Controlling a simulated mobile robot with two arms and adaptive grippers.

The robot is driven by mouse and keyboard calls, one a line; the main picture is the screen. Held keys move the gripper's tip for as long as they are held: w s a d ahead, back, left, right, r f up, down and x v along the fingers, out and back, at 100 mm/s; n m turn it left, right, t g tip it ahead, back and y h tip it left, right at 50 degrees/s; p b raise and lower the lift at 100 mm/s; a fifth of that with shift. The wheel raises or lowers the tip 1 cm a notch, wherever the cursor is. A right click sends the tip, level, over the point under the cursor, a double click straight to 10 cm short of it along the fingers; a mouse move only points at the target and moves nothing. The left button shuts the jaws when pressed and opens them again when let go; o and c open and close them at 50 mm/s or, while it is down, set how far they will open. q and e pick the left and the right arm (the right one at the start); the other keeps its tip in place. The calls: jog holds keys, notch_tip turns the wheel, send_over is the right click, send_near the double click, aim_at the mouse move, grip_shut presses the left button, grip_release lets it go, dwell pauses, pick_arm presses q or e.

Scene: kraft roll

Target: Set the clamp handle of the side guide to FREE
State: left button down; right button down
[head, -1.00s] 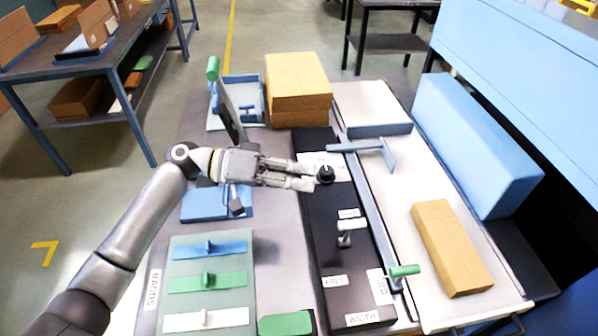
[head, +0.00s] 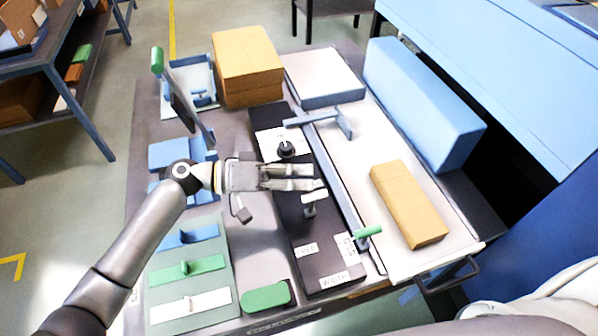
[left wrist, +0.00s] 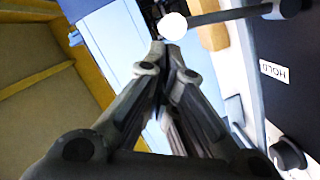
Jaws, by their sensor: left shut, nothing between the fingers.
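The clamp handle (head: 314,198) is a small pale bar on a post on the black panel (head: 288,220). A FREE label (head: 306,249) lies on the panel in front of it. My left gripper (head: 319,178) is shut and empty, its fingertips just behind the handle in the head view; contact cannot be told. The HOLD label is hidden there but shows in the left wrist view (left wrist: 273,72). In that view, a white round end on a dark bar (left wrist: 172,26), probably the handle, is just beyond the fingertips (left wrist: 165,50). My right gripper is not in view.
A black knob (head: 286,149) stands behind my gripper. The blue side guide rail (head: 335,190) runs right of the panel, with a green handle (head: 368,231) at its near end. A cardboard box (head: 408,204) lies on the white bed to the right.

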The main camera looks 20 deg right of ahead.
aim_at(306, 201)
pick_arm(q)
jog(key=s+m+b, duration=0.2)
jog(key=s+b, duration=0.1)
jog(key=s+m+t+b, duration=0.1)
jog(key=shift+s+f+b, duration=0.15)
jog(key=shift+f+b, duration=0.15)
jog(key=shift+f, duration=0.05)
jog(key=shift+s+r+m+y+b, duration=0.1)
jog(key=shift+s+m+y+b, duration=0.2)
jog(key=shift+s+m+b, duration=0.25)
jog(key=shift+r, duration=0.1)
